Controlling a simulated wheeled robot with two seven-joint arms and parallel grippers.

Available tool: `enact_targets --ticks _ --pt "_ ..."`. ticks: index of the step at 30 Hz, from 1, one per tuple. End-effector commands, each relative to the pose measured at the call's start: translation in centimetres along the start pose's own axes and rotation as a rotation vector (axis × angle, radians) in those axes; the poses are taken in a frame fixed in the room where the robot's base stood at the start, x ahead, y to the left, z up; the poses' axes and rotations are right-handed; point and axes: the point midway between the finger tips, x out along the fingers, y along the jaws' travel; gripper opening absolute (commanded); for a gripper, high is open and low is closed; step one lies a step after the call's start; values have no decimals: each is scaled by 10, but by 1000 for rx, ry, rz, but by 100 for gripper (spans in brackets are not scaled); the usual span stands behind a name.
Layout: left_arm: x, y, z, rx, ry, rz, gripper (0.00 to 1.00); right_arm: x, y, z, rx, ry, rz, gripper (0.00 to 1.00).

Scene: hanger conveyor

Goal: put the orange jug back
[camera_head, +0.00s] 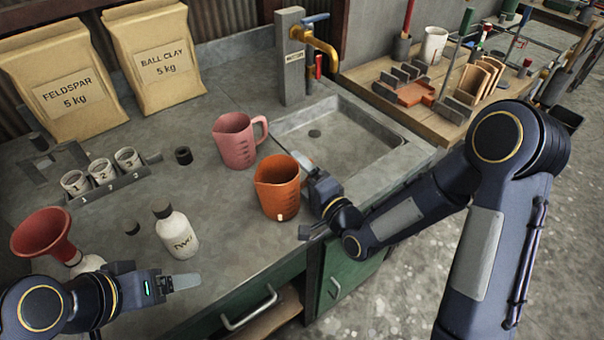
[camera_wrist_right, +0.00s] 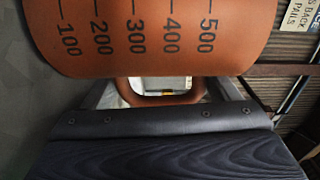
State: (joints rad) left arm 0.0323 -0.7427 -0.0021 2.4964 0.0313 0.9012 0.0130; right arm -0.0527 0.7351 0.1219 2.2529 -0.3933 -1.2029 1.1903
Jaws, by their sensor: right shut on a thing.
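The orange jug (camera_head: 277,190) is upright at the near edge of the grey counter, in front of the sink; I cannot tell whether its base touches the counter. My right gripper (camera_head: 308,170) reaches it from the right and is shut on its handle. In the right wrist view the jug's wall (camera_wrist_right: 140,35) shows black marks from 100 to 500, and its handle (camera_wrist_right: 165,99) lies between the fingers. My left gripper (camera_head: 182,282) is low on the left, away from the jug, its jaw opening unclear.
A pink jug (camera_head: 236,141) stands just behind the orange one. The sink (camera_head: 345,140) with a brass tap (camera_head: 316,45) lies behind right. A white bottle (camera_head: 177,232), a red funnel (camera_head: 43,233) and a rack of numbered cups (camera_head: 110,187) stand left.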

Motion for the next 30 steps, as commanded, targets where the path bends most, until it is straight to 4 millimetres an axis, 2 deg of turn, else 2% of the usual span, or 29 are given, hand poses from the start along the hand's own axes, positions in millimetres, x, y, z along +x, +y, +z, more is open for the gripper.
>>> enact_targets --ticks 9,10,12,23,26,30 --pt "5 -2 2 0 0 0 80 0 3 0 0 0 -3 37" --pt "4 -2 2 0 0 0 80 0 3 0 -1 0 0 84" --pt "4 -2 2 0 0 0 80 0 2 0 0 0 0 91" --pt "-3 1 -2 0 0 0 80 0 -4 0 0 0 0 91" --pt "4 -2 2 0 0 0 80 -16 1 -1 -1 1 2 91" --pt "10 -4 5 0 0 0 80 -47 2 -1 0 3 2 91"
